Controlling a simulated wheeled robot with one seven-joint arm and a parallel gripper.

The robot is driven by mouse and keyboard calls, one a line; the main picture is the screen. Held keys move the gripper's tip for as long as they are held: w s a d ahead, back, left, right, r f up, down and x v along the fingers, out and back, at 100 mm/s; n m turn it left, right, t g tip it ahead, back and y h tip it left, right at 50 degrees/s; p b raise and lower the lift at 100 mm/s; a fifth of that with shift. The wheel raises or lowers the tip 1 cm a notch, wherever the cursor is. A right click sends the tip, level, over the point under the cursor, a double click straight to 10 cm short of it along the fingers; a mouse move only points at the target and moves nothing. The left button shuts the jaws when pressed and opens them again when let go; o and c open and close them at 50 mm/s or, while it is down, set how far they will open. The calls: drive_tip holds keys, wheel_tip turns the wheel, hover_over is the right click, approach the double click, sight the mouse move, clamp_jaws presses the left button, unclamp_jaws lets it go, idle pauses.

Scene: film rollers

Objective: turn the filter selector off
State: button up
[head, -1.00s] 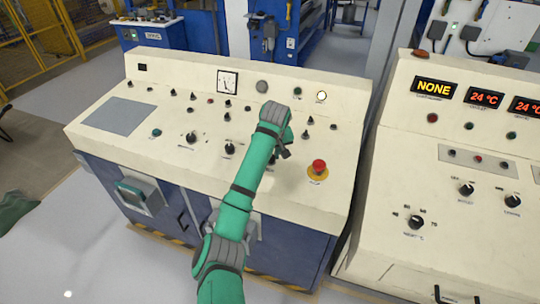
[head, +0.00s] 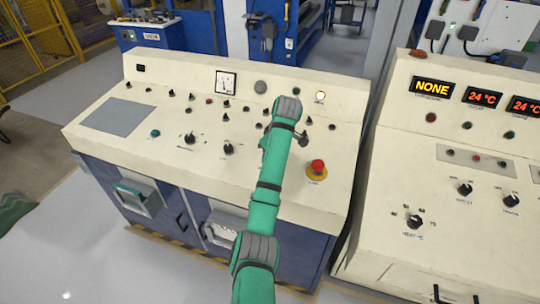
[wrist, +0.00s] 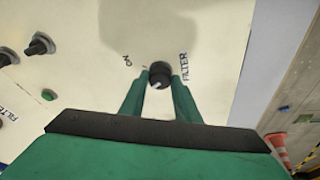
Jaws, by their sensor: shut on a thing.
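The filter selector (wrist: 160,70) is a small black knob on the cream panel, seen in the wrist view between an "ON" label on its left and a "FILTER" label on its right. A white mark shows on its lower side. My gripper (wrist: 160,79) has its two green fingers shut on the knob, one on each side. In the head view my green arm reaches over the right part of the console (head: 95,148) and hides the knob and fingertips.
A red emergency button (head: 317,167) stands on the console right of my arm. Other black knobs (head: 228,148) are to the left. A second console (head: 385,165) with lit displays stands at the right. In the wrist view, more knobs (wrist: 40,45) lie at the left.

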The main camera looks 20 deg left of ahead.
idle(0.3)
drive_tip(key=o, duration=1)
drive_tip(key=shift+o, duration=0.2)
